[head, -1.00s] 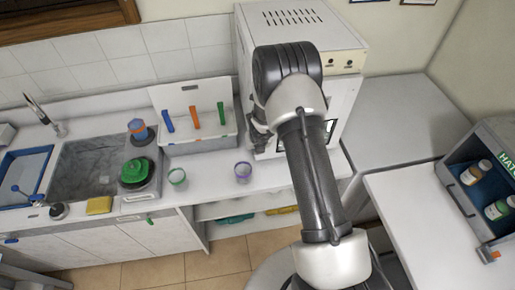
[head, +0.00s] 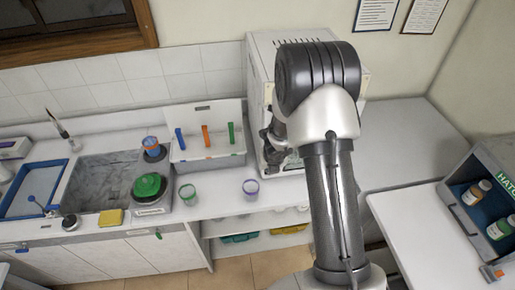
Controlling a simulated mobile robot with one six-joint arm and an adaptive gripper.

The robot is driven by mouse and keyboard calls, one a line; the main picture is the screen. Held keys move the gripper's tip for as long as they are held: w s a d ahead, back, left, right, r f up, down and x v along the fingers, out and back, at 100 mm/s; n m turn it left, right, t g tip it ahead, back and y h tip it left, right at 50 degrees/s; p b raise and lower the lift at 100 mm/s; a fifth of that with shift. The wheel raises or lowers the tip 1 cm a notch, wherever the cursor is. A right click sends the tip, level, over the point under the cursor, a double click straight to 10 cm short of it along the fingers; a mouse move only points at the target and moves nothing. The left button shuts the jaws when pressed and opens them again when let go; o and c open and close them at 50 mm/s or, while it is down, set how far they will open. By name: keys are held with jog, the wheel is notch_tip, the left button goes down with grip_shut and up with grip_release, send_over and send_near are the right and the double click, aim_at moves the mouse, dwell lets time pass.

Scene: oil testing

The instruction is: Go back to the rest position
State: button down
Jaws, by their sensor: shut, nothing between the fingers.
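My gripper (head: 275,150) shows in the head view at the left of my raised arm, in front of the white oven-like machine (head: 260,60). Its fingers look shut and nothing shows between them. My arm hides part of the gripper and much of the machine's front. The gripper is above the counter, to the right of the white bin and behind the purple-rimmed cup. It appears apart from both.
A green-rimmed cup (head: 188,195) and a purple-rimmed cup (head: 251,187) stand on the counter. A white bin (head: 207,159) has blue, orange and green pieces. A sink (head: 100,185) lies left. The right-hand counter (head: 415,140) is clear. A bottle cabinet (head: 458,225) stands far right.

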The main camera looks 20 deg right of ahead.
jog(key=a+r+n+t+y+b, duration=0.2)
jog(key=a+r+n+y+b, duration=0.1)
jog(key=a+r+n+b, duration=0.55)
jog(key=s+a+r+n+y+b, duration=0.1)
jog(key=s+a+r+n+b, duration=0.35)
jog(key=s+n, duration=0.55)
jog(key=s+d+f+n+g+h+b, duration=0.1)
jog(key=s+d+f+n+b, duration=0.1)
jog(key=s+n+b, duration=0.4)
jog(key=s+d+f+n+h+b, duration=0.2)
jog(key=s+n+b, duration=0.4)
jog(key=s+n, duration=0.7)
notch_tip(320, 180, down, 2)
jog(key=shift+s+d+g, duration=0.4)
jog(key=shift+s+d, duration=0.3)
jog(key=shift+s, duration=0.25)
jog(key=c, duration=2.3)
grip_release()
